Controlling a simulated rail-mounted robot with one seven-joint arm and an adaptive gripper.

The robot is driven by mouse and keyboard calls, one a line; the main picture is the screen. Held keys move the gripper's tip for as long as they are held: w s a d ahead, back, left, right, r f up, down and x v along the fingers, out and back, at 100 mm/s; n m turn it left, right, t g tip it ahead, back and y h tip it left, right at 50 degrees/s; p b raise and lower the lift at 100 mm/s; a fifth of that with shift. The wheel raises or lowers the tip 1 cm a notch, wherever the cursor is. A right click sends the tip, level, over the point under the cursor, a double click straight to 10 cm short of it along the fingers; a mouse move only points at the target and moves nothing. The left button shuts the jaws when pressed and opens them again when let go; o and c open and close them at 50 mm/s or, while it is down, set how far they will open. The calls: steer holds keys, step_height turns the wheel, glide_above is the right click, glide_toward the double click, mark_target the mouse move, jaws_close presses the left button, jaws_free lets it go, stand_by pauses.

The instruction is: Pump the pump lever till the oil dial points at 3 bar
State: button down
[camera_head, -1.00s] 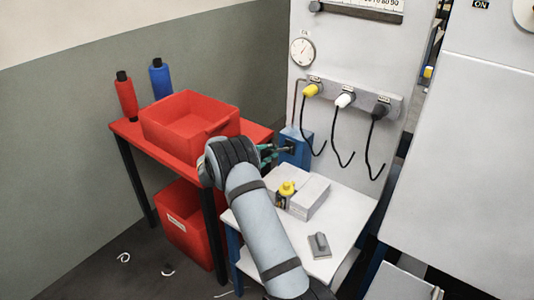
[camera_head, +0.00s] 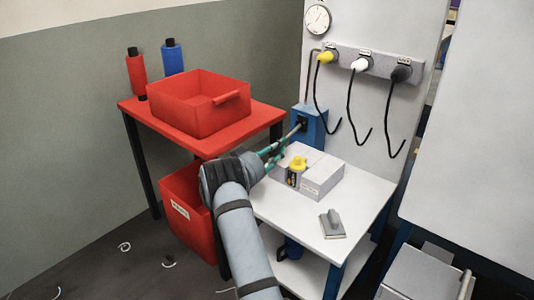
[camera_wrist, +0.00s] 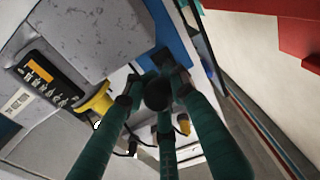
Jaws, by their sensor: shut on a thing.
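The blue pump (camera_head: 313,128) stands at the back of the white table, against the grey machine panel. Its pump lever (camera_head: 295,130) sticks out to the left and tilts down toward my gripper. My gripper (camera_head: 284,147), with green fingers, is shut on the lever's end. In the wrist view, the lever's dark round end (camera_wrist: 158,94) sits between the green fingers of my gripper (camera_wrist: 155,100). The round white oil dial (camera_head: 317,19) is on the panel above the pump. Its thin needle appears tilted to the upper right, but the numbers are too small to read.
A grey box with a yellow-topped item (camera_head: 299,166) stands close to my gripper's right, and its yellow part (camera_wrist: 96,103) shows in the wrist view. A red bin (camera_head: 190,115) sits on the red table at left. Black hooked cables (camera_head: 352,110) hang right of the pump.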

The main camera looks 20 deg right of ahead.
steer(key=shift+s+d+f+b, duration=0.1)
steer(key=shift+d+f+b, duration=0.2)
steer(key=shift+f+b, duration=0.5)
steer(key=c, duration=1.9)
jaws_free()
steer(key=shift+f, duration=0.2)
steer(key=o, duration=0.4)
steer(key=shift+r, duration=0.15)
steer(key=shift+o, duration=0.2)
